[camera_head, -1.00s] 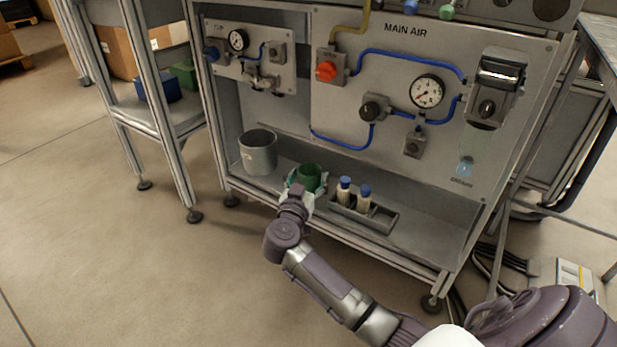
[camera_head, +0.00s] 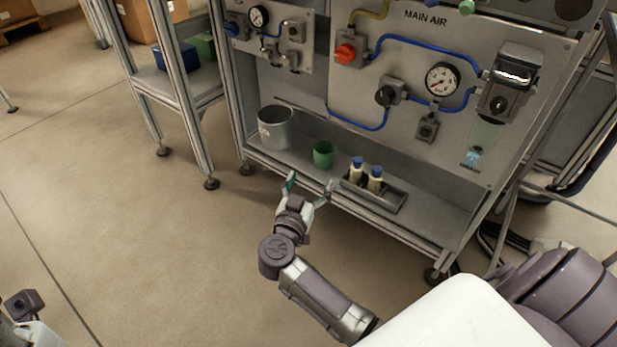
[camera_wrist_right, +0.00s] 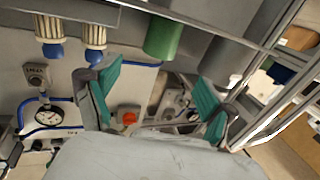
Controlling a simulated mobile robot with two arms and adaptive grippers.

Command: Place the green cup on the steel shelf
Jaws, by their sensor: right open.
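The green cup (camera_head: 323,154) stands upright on the steel shelf (camera_head: 296,165), the low ledge under the air panel. It also shows in the right wrist view (camera_wrist_right: 163,38), near the top middle. My right gripper (camera_head: 311,187) is open and empty in front of the shelf, apart from the cup. Its two green-padded fingers stand wide apart in the right wrist view (camera_wrist_right: 155,92), with nothing between them. A part of my left arm shows at the lower left corner of the head view; its fingers do not show.
A grey bucket (camera_head: 275,128) stands left of the cup. Two blue-capped bottles (camera_head: 366,174) stand in a grey tray (camera_head: 394,203) to its right. The main air panel (camera_head: 420,60) with gauges and blue hoses rises behind. Open floor lies in front.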

